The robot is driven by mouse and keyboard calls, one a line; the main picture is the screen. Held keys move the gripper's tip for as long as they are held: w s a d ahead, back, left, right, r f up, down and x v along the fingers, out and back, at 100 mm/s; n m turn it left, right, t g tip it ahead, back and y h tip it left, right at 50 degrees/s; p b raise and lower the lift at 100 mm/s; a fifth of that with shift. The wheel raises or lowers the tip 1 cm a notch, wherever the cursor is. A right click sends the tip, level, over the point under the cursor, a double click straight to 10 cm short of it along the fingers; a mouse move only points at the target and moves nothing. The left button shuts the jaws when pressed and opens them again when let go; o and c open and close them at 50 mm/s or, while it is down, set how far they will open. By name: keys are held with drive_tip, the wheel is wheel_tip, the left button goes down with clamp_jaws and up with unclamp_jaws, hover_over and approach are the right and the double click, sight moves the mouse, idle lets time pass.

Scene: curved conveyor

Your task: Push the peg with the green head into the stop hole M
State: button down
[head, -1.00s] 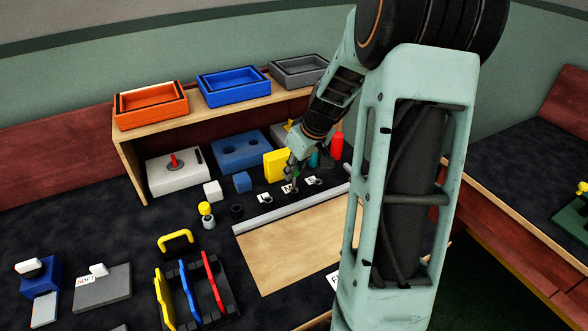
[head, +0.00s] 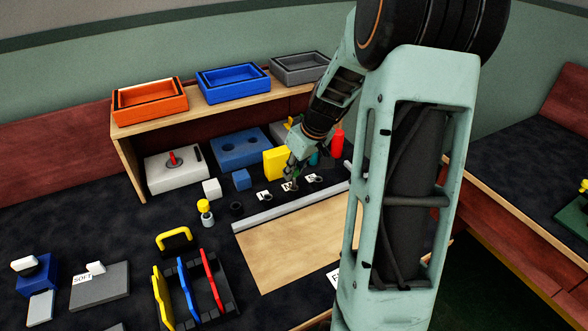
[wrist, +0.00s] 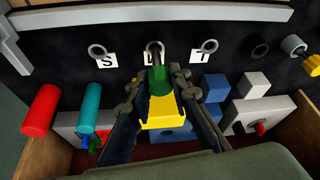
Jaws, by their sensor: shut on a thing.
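The green-headed peg (wrist: 158,80) stands between my gripper's fingers in the wrist view, with its grey shaft pointing at the middle ring. My gripper (wrist: 157,92) is shut on the green head. The middle stop hole M (wrist: 153,46) is a grey ring with a white letter card beside it, partly hidden by the peg. I cannot tell how far the shaft is inside the ring. In the head view, my gripper (head: 291,178) is at the middle ring of the row, and its fingers hide most of the peg.
Two other rings with letter cards flank it: one (wrist: 97,50) on the left and one (wrist: 210,47) on the right in the wrist view. A yellow block (head: 276,163) stands close behind my gripper. A red cylinder (head: 337,142) stands to its right. A grey rail (head: 290,212) runs in front.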

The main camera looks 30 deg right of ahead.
drive_tip(key=shift+f+b, duration=1.05)
drive_tip(key=shift+f, duration=0.2)
drive_tip(key=c, duration=1.7)
unclamp_jaws()
drive_tip(key=v, duration=1.2)
